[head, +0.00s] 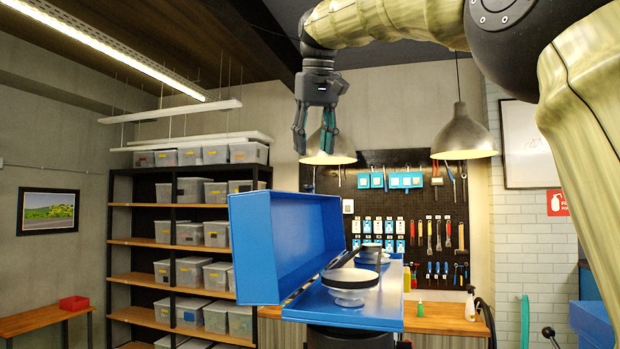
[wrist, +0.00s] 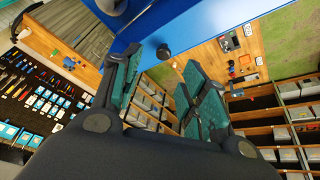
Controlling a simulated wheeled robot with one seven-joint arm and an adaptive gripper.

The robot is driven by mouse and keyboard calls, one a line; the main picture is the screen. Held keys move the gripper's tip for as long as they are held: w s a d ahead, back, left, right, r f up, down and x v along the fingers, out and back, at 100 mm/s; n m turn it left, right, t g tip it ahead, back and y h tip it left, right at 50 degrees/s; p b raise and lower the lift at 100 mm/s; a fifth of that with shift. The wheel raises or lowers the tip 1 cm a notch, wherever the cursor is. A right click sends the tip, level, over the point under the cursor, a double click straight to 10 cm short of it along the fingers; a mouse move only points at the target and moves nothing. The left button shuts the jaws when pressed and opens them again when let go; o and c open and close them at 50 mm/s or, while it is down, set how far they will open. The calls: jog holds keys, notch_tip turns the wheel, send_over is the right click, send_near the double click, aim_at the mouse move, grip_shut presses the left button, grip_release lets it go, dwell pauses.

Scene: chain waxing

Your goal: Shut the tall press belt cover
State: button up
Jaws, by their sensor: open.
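The blue press belt cover (head: 253,246) stands swung open in the head view, a hollow box tipped up on its side. Its inside faces right, toward the blue base tray (head: 385,312). Stepped pulleys (head: 350,279) sit uncovered on the tray. My gripper (head: 315,142) hangs above the cover, fingers down and spread, empty and apart from it. In the wrist view my gripper (wrist: 158,65) is open too. A blue panel with a dark round knob (wrist: 163,51) lies past the fingertips there. I cannot tell which part of the housing that panel is.
Shelves with grey bins (head: 190,235) stand behind at left. A pegboard of tools (head: 410,215) hangs behind at right. Lamps (head: 464,135) hang near my arm, one (head: 330,150) seen behind my gripper. Open air lies between my gripper and the cover.

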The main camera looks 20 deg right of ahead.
jog(key=shift+s+a+f, duration=0.1)
jog(key=shift+a+f, duration=0.1)
jog(key=shift+f, duration=0.3)
jog(key=shift+s+a+f, duration=0.1)
jog(key=shift+a+f, duration=0.1)
jog(key=shift+f, duration=0.25)
jog(key=w+f, duration=0.1)
jog(key=w+f+p, duration=0.1)
jog(key=f, duration=0.1)
jog(key=w+f, duration=0.1)
jog(key=w, duration=0.1)
jog(key=shift+d+f, duration=0.15)
jog(key=shift+d, duration=0.1)
jog(key=shift+d+f+p, duration=0.15)
jog(key=shift+f+p, duration=0.1)
jog(key=shift+p, duration=0.05)
jog(key=shift+s+f, duration=0.1)
jog(key=shift+s, duration=0.5)
jog(key=shift+w+f, duration=0.3)
jog(key=shift+w, duration=0.25)
jog(key=shift+c, duration=1.2)
jog(key=shift+s+r, duration=0.15)
jog(key=shift+s, duration=0.15)
jog(key=c, duration=0.7)
jog(key=shift+w, duration=0.15)
grip_shut()
